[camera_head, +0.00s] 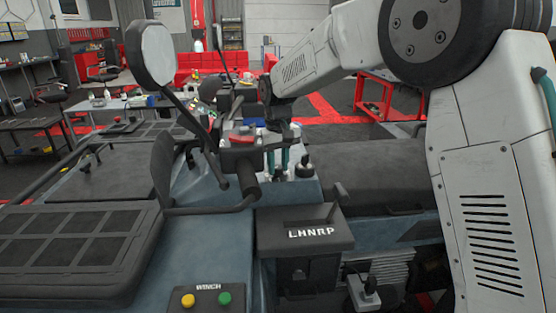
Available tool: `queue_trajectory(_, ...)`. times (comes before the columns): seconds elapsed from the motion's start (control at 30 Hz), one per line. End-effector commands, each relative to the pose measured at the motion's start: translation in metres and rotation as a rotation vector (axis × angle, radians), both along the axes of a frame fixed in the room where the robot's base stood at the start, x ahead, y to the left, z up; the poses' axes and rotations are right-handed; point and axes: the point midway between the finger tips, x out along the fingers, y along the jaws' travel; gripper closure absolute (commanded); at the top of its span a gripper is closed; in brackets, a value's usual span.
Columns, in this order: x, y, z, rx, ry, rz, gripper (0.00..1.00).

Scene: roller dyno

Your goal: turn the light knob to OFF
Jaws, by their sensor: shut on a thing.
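My gripper (278,165) hangs from the arm with its teal fingers pointing down at a small panel beside the handlebar. The fingers are shut on what appears to be the light knob, which they mostly hide. Its markings and pointer are too small and covered to read. A dark knob (306,166) stands just right of the fingers, apart from them.
The handlebar grip (247,185) and mirror (153,55) lie left of my gripper. The gear shifter box (303,232), marked LHNRP, is in front, and the black seat (375,172) is to the right. Winch buttons (207,299) are at the lower left.

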Motion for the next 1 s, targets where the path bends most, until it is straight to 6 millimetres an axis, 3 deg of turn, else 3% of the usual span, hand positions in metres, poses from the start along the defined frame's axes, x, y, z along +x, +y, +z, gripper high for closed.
queue_trajectory(0.5, -0.0004, 0.0008, 0.0006, 0.000, 0.000, -0.369, 0.94)
queue_trajectory(1.0, -0.0004, 0.0012, 0.0006, 0.001, 0.000, -0.458, 0.94)
